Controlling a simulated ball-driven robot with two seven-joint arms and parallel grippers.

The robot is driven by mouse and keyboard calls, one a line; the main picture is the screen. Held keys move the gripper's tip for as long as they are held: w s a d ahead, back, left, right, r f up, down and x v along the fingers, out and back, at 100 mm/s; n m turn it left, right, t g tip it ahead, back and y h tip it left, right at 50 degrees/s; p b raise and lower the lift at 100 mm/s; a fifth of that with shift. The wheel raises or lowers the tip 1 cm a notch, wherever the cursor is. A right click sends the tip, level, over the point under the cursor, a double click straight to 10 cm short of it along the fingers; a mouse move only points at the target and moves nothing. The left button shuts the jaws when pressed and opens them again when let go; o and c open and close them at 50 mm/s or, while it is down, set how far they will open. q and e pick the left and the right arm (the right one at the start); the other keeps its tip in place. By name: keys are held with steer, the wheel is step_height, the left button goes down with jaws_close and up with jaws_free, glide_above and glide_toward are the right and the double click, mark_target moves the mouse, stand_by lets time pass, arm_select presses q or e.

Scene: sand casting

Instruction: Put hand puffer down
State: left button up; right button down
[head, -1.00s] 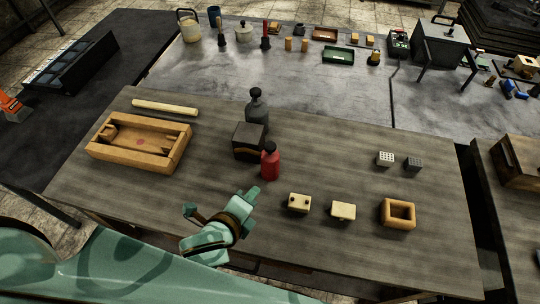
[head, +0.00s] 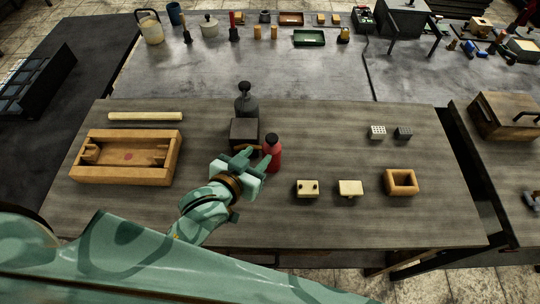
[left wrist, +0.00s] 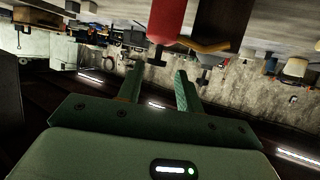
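A red bottle-shaped thing with a black top (head: 272,155), which looks like the hand puffer, stands upright on the wooden table (head: 330,215). A dark grey bottle (head: 246,103) stands behind a small dark box (head: 244,132), to its upper left. My left gripper (head: 254,160) is just left of the red puffer and in front of the dark box. In the left wrist view its two fingers (left wrist: 157,85) are apart with nothing between them. The red puffer shows upside down there (left wrist: 167,20), beyond the fingertips. My right gripper is not in view.
A wooden frame box (head: 127,178) and a pale rod (head: 145,116) lie at the left. Two small cream blocks (head: 307,188) (head: 350,188) and a hollow wooden block (head: 400,182) sit at the right. The table between the red puffer and the small perforated blocks (head: 378,131) is clear.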

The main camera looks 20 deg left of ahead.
mark_target(275, 139)
arm_select(q)
steer(key=x, duration=0.5)
steer(key=shift+w+d+f+b, duration=0.1)
steer(key=shift+d+b, duration=0.05)
steer(key=shift+b, duration=0.2)
steer(key=shift+w+f, duration=0.2)
steer(key=shift+w, duration=0.25)
steer(key=b+x, duration=0.1)
steer(key=x, duration=0.3)
steer(key=shift+f, duration=0.15)
steer(key=shift+w+d+f, duration=0.1)
steer(key=shift+w, duration=0.2)
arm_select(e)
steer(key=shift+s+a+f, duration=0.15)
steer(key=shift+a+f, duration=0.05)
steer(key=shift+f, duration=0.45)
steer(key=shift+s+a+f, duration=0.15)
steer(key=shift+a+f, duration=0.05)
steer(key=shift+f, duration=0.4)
